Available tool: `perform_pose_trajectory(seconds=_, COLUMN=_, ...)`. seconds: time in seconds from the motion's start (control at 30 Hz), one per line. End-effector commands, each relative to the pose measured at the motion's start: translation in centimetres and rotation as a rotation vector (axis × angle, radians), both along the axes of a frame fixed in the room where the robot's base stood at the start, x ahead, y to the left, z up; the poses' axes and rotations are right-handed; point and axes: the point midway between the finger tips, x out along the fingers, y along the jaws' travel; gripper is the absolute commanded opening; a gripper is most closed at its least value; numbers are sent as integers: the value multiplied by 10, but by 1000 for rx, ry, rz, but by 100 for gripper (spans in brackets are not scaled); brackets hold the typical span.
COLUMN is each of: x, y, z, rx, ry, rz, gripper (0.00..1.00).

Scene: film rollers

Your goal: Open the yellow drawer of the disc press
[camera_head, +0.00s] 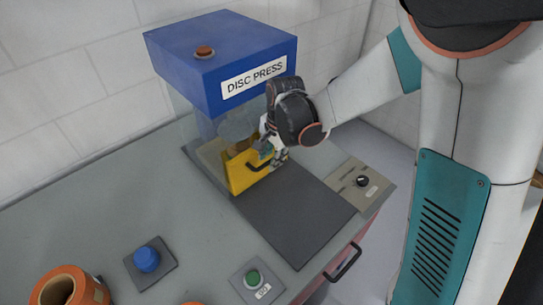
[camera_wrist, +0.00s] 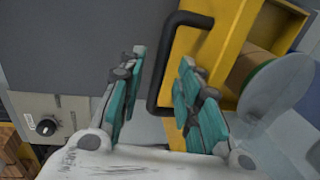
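The disc press (camera_head: 225,62) has a blue top with a label and a clear lower housing. Its yellow drawer (camera_head: 238,181) is at the bottom front; how far it stands out I cannot tell. In the wrist view the drawer (camera_wrist: 237,22) has a black bar handle (camera_wrist: 154,88). A brown roll with a green end (camera_wrist: 255,68) shows at the drawer. My gripper (camera_head: 270,153) is at the drawer front. In the wrist view my gripper (camera_wrist: 162,62) is open, its two fingers apart on either side of the handle; contact is not clear.
A dark mat (camera_head: 295,215) lies clear in front of the drawer. A knob panel (camera_head: 361,183) is on the right. A blue button (camera_head: 146,259), a green button (camera_head: 252,278) and an orange roll (camera_head: 72,287) are near the front. A black handle (camera_head: 344,262) is on the counter's front.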

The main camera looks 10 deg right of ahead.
Motion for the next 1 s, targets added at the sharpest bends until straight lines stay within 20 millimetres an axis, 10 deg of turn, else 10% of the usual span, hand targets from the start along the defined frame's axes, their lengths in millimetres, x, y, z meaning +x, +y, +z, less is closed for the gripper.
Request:
perform_pose_trajectory(seconds=0.2, x=0, y=0, z=0, rx=0, ry=0, rz=0, gripper=0)
perform_pose_trajectory(seconds=0.57, x=-7, y=-5, z=0, rx=0, ry=0, rz=0, gripper=0)
perform_pose_trajectory(seconds=1.0, x=-82, y=-56, z=0, rx=-1, ry=1, rz=-5, gripper=0)
